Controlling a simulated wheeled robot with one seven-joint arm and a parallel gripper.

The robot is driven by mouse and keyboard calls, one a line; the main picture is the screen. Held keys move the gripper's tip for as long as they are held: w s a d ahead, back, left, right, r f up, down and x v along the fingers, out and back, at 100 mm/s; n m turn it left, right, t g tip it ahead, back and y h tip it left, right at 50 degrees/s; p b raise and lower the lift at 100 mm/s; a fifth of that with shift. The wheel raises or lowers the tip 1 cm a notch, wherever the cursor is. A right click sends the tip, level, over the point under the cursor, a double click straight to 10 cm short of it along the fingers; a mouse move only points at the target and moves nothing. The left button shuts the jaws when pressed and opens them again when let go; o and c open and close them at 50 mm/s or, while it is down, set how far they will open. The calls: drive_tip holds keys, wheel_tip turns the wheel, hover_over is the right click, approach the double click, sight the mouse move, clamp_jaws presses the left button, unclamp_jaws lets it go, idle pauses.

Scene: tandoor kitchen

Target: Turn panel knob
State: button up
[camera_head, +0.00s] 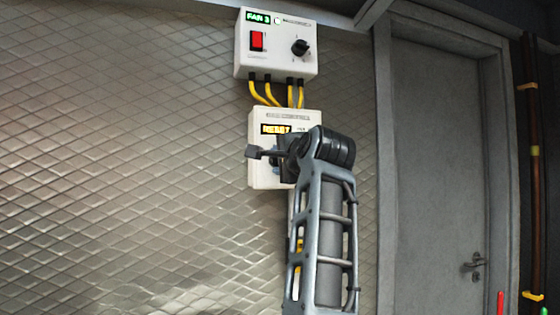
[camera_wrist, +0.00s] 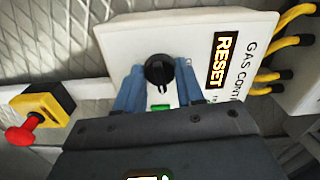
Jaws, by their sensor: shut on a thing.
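The lower white control panel (camera_head: 258,178) is mounted on the wall and has a yellow RESET label. In the wrist view the panel (camera_wrist: 120,40) reads "GAS CONT…", the rest of the word being cut off. Its round black knob (camera_wrist: 158,72) sits between the two blue fingers of my gripper (camera_wrist: 160,68), one on each side. My gripper is shut on this knob. In the head view my gripper (camera_head: 275,160) is in front of the panel and hides the knob. A small green mark (camera_wrist: 160,107) shows below the knob in the wrist view.
A second white panel (camera_head: 276,60), labelled FAN 3, hangs above with a red switch (camera_head: 258,41) and a black knob (camera_head: 300,47). Yellow cables (camera_head: 272,92) join the panels. A grey door (camera_head: 440,150) stands right.

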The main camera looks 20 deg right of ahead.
drive_tip(key=shift+d+m, duration=0.1)
drive_tip(key=shift+m, duration=0.6)
drive_tip(key=shift+f, duration=0.1)
drive_tip(key=o, duration=1)
drive_tip(key=shift+o, duration=0.2)
drive_tip(key=shift+s, duration=0.1)
drive_tip(key=s+b, duration=0.2)
drive_tip(key=s, duration=0.5)
drive_tip(key=shift+s, duration=0.35)
